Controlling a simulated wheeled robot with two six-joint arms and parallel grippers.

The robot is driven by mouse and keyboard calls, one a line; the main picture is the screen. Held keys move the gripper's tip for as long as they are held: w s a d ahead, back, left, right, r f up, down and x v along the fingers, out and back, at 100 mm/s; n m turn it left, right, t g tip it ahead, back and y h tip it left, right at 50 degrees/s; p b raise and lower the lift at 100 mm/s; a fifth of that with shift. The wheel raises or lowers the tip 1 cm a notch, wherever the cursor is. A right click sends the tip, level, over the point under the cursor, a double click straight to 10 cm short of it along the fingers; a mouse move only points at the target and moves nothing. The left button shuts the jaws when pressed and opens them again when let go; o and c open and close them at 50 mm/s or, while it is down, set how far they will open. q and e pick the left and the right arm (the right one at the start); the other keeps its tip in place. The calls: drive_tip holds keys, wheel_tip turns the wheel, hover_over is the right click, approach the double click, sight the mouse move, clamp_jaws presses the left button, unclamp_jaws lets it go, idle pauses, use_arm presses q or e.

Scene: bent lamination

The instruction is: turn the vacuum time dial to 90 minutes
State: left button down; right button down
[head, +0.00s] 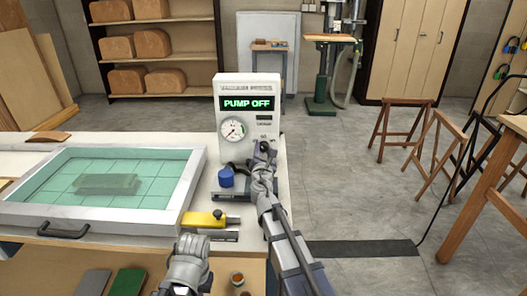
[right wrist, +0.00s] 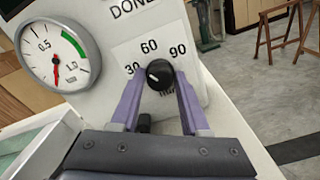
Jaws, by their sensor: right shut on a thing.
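The vacuum time dial is a round black knob (right wrist: 159,74) on the white pump control box (head: 248,98). In the right wrist view, the labels 30, 60 and 90 curve around its upper side. Its short white mark points left, toward the 30 side. My right gripper (right wrist: 160,88) is shut on the knob, with one purple finger on each side. In the head view my right gripper (head: 263,150) covers the dial. The box display reads PUMP OFF. My left arm's grey end (head: 187,262) is low in the head view; its fingers cannot be made out.
A round gauge (right wrist: 57,56) sits left of the dial, its red needle pointing down. A blue knob (head: 226,177) and a yellow tool (head: 204,219) are below the box. A framed green vacuum bed (head: 185,205) fills the table's left.

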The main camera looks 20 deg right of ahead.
drive_tip(key=m, duration=0.4)
drive_tip(key=shift+m, duration=0.3)
drive_tip(key=m, duration=0.4)
drive_tip(key=shift+m, duration=0.3)
drive_tip(key=m, duration=0.4)
drive_tip(key=shift+m, duration=2.6)
drive_tip(key=shift+c, duration=1.9)
unclamp_jaws()
